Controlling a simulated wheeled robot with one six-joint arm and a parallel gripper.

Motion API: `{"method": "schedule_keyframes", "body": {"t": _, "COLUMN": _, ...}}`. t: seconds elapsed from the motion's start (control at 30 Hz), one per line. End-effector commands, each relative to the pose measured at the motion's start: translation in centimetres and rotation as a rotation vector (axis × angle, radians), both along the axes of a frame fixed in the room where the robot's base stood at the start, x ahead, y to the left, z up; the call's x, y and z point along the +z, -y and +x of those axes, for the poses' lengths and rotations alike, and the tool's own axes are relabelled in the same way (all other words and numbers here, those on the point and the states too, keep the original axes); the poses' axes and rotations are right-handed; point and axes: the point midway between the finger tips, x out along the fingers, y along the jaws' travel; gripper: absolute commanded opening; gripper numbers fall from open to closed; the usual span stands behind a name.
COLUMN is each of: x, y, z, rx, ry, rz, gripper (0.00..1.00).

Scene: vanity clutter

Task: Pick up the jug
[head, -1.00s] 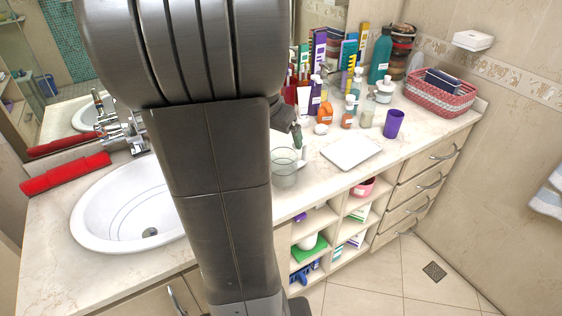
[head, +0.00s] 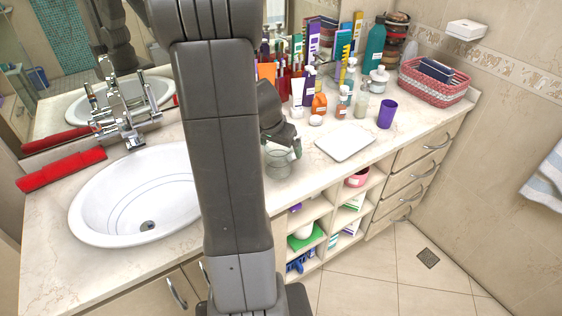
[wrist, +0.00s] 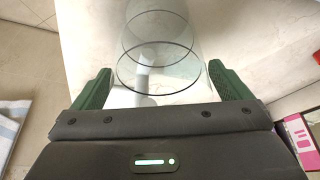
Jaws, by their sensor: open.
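The jug (head: 278,163) is a clear glass vessel standing on the countertop, just right of my arm in the head view. In the wrist view the glass jug (wrist: 158,52) lies ahead, its round rim between my two green fingers. My gripper (wrist: 160,82) is open, one finger at each side of the jug, with a gap visible at the sides. In the head view my gripper (head: 296,147) is at the jug, partly hiding it. Whether a finger touches the glass cannot be told.
A white tray (head: 345,142) and a purple cup (head: 387,114) stand to the right. Several bottles crowd behind, including an orange one (head: 319,105). A woven basket (head: 434,82) is at the far right. The sink (head: 140,200) is left of my arm.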

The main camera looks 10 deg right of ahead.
Motion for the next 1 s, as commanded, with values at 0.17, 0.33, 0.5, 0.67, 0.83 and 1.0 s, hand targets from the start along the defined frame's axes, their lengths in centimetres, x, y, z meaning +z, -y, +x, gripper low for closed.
{"method": "schedule_keyframes", "body": {"t": 0.17, "x": -0.3, "y": 0.1, "z": 0.1, "rx": 0.001, "ry": 0.001, "rz": 0.000, "gripper": 0.97}}
{"method": "schedule_keyframes", "body": {"t": 0.33, "x": -0.3, "y": 0.1, "z": 0.1, "rx": 0.000, "ry": 0.001, "rz": 0.000, "gripper": 0.89}}
{"method": "schedule_keyframes", "body": {"t": 0.5, "x": -0.3, "y": 0.1, "z": 0.1, "rx": 0.000, "ry": 0.001, "rz": 0.000, "gripper": 0.56}}
{"method": "schedule_keyframes", "body": {"t": 0.67, "x": -0.3, "y": 0.1, "z": 0.1, "rx": 0.000, "ry": 0.001, "rz": 0.000, "gripper": 0.33}}
{"method": "schedule_keyframes", "body": {"t": 0.83, "x": -0.2, "y": 0.1, "z": 0.1, "rx": 0.000, "ry": 0.002, "rz": -0.001, "gripper": 0.33}}
{"method": "schedule_keyframes", "body": {"t": 1.0, "x": 1.3, "y": 0.1, "z": 0.3, "rx": 0.000, "ry": 0.007, "rz": -0.002, "gripper": 0.33}}
